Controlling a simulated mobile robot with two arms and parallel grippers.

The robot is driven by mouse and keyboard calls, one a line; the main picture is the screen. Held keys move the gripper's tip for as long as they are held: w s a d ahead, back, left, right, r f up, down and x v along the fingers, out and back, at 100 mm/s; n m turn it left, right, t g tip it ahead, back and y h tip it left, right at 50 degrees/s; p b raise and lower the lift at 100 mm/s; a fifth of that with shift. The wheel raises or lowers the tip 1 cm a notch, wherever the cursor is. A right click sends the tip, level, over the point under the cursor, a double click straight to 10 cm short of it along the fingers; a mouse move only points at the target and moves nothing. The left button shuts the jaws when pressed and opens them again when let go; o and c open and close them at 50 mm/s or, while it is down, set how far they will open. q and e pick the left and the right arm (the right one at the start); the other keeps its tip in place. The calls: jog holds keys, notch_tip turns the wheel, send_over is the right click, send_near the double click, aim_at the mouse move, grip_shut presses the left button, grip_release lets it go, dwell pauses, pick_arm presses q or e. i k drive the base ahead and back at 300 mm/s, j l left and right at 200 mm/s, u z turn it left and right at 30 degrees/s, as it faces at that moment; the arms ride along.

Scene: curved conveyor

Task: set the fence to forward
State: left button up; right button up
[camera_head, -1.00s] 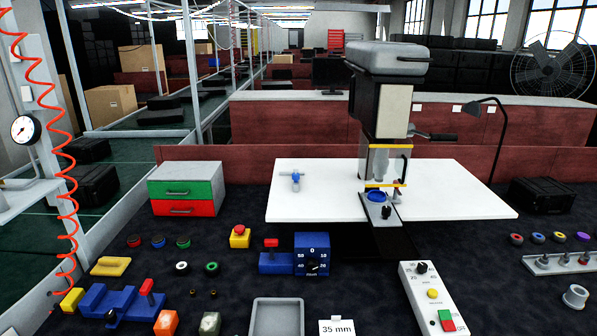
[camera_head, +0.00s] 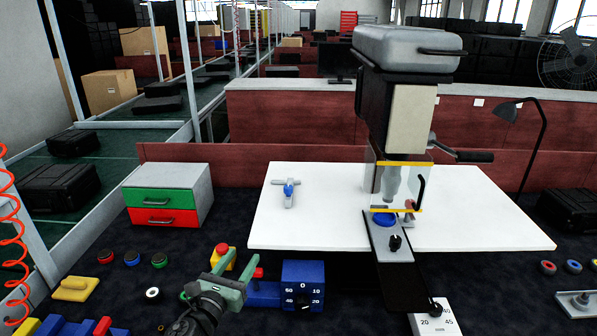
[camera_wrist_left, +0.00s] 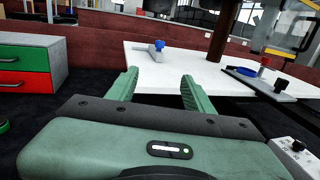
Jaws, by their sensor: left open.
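No part is labelled as the fence, so I cannot tell for sure which it is. A small grey T-shaped piece with a blue knob (camera_head: 289,191) lies on the left of the white table (camera_head: 300,229). It also shows in the left wrist view (camera_wrist_left: 158,47). A grey plate with a black knob (camera_head: 390,240) sits under the drill press (camera_head: 408,113), beside a blue disc (camera_head: 384,218). My left gripper (camera_head: 231,265) is open and empty, low in front of the table. In the left wrist view its fingers (camera_wrist_left: 157,84) point toward the white table. My right gripper is out of view.
A green and red drawer box (camera_head: 167,203) stands left of the table. A blue dial box (camera_head: 303,286) and a yellow box with a red button (camera_head: 222,256) are close to my left gripper. A black lamp (camera_head: 530,150) stands behind on the right.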

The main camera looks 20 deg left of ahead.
aim_at(289, 189)
jog(key=i, duration=1.05)
